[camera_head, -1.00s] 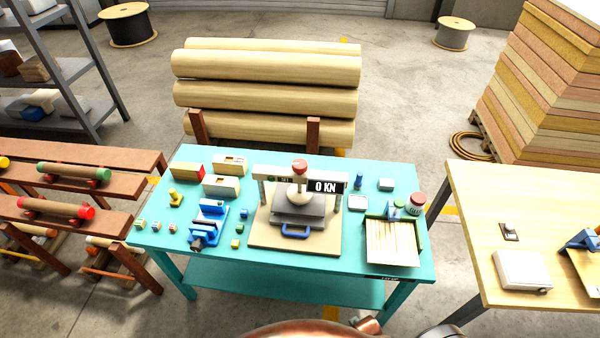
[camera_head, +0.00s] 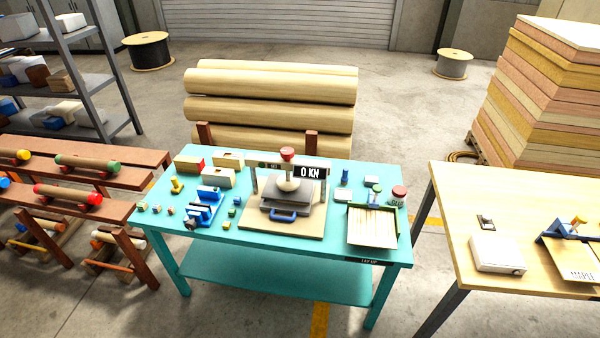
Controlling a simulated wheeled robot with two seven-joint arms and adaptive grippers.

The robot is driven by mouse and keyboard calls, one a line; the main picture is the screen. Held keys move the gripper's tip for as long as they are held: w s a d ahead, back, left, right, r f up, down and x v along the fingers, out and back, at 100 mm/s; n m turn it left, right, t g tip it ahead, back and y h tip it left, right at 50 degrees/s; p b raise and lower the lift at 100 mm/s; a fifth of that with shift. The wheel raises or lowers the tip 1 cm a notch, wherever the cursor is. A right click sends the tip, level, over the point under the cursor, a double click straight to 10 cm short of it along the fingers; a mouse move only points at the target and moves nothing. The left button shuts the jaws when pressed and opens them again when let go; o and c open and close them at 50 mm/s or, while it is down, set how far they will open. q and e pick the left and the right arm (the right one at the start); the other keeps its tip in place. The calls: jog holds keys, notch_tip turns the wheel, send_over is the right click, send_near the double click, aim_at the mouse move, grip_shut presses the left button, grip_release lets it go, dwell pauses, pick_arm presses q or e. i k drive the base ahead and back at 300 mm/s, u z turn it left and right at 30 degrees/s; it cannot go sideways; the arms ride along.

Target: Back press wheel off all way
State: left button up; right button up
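The press (camera_head: 287,207) stands in the middle of the teal table (camera_head: 295,280). Its red-topped wheel or knob (camera_head: 287,153) sits on the crossbar above a pale round piece (camera_head: 289,184). A dark plate stack with a blue handle (camera_head: 284,215) lies under it on a tan base board. The display on the crossbar reads 0 KN (camera_head: 311,172). From here I cannot tell how far the wheel is turned or whether the round piece touches the plate. Neither of my grippers is in view.
A tray of thin strips (camera_head: 371,207) and a red-lidded jar (camera_head: 399,195) are right of the press. Blue clamps and small blocks lie left. Logs (camera_head: 270,88) are stacked behind. A wooden table (camera_head: 520,200) stands right, a roller rack (camera_head: 70,180) left.

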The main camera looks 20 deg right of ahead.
aim_at(286, 152)
jog(key=z, duration=0.4)
jog(key=k, duration=0.2)
jog(key=u, duration=1.15)
jog(key=i, duration=1.45)
jog(key=z, duration=0.6)
